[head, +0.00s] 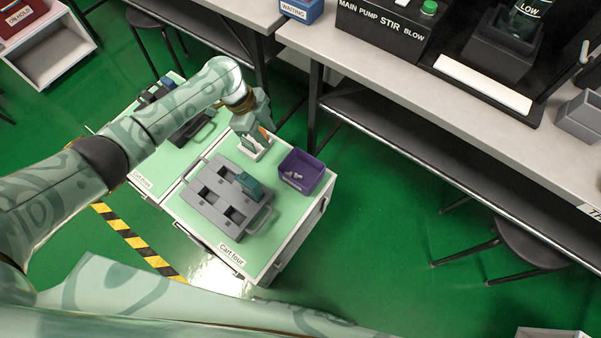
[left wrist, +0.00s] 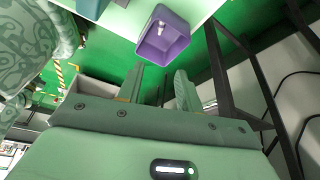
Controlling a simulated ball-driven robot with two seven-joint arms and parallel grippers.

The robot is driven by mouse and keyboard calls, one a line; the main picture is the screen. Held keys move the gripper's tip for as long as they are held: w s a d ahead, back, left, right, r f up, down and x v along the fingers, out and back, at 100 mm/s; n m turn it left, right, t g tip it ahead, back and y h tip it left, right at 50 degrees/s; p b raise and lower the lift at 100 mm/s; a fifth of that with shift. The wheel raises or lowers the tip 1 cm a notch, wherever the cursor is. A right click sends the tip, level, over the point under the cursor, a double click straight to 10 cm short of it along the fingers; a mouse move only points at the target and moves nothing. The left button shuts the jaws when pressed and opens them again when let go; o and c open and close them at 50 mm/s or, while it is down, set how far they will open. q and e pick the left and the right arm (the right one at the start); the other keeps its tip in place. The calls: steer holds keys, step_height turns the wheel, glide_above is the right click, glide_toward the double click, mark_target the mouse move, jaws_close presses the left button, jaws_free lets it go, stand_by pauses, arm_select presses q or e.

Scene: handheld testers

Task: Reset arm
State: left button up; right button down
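My left arm comes in from the left in the head view. Its left gripper (head: 258,143) is over the far edge of the cart labelled "Cart four" (head: 268,258), beside a purple bin (head: 304,171). In the left wrist view the two fingers of the left gripper (left wrist: 160,88) stand apart with nothing between them. The purple bin (left wrist: 165,38) shows beyond the fingertips, with a small pale item inside. A grey slotted tray (head: 208,207) lies on the cart and holds a teal block (head: 247,186); other slots look empty. My right gripper is not in view.
A second cart (head: 147,183) adjoins at the left, with a dark tray (head: 190,131) partly behind my arm. A workbench (head: 400,82) with a pump unit (head: 385,28) runs along the back right. A stool (head: 535,243) stands at right. Green floor is open between.

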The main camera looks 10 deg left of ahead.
arm_select(q)
steer(key=shift+v, duration=1.05)
